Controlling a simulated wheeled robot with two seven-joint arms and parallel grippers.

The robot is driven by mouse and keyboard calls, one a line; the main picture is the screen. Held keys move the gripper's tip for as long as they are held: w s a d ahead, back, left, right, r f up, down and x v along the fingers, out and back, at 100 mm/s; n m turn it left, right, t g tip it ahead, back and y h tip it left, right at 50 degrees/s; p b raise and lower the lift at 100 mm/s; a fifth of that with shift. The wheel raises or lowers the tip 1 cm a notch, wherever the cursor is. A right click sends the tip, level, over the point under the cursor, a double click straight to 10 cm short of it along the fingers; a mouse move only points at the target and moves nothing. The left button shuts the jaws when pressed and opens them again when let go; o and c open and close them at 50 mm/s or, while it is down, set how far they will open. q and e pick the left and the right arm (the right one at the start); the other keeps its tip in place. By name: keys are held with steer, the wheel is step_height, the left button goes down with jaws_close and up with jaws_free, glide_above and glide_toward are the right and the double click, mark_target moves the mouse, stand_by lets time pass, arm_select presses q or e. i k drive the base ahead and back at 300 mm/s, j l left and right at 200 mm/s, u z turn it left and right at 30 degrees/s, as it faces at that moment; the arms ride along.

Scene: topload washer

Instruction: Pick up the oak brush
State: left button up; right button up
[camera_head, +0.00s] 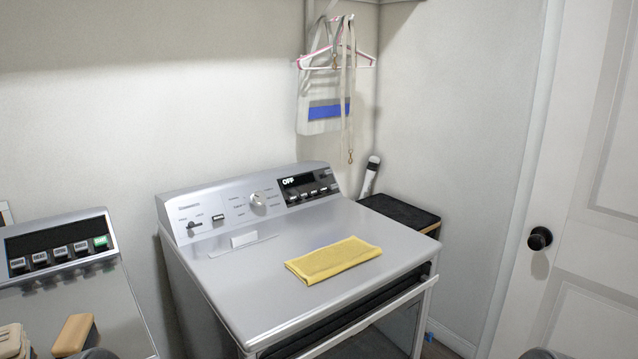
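A tan wooden block-shaped thing (75,335), which looks like the oak brush, lies on the grey top of the left machine (105,300) at the lower left. Its bristles cannot be made out. A dark rounded part, likely of my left arm, shows at the bottom edge just right of it and covers a little of that area. A similar dark part shows at the bottom right. No gripper fingers are visible in the head view.
A beige object (12,341) sits left of the block, cut by the frame edge. The right machine (235,290) carries a folded yellow cloth (333,260); its front door looks ajar. A black-topped stand (400,214) is behind it. A white door (590,200) is at right.

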mark_target(74, 337)
steer(key=u, duration=3.1)
steer(key=k+l, duration=0.3)
steer(key=l, duration=0.15)
steer(key=k+l, duration=0.25)
steer(key=l, duration=0.15)
steer(key=k+l, duration=0.3)
steer(key=l, duration=0.15)
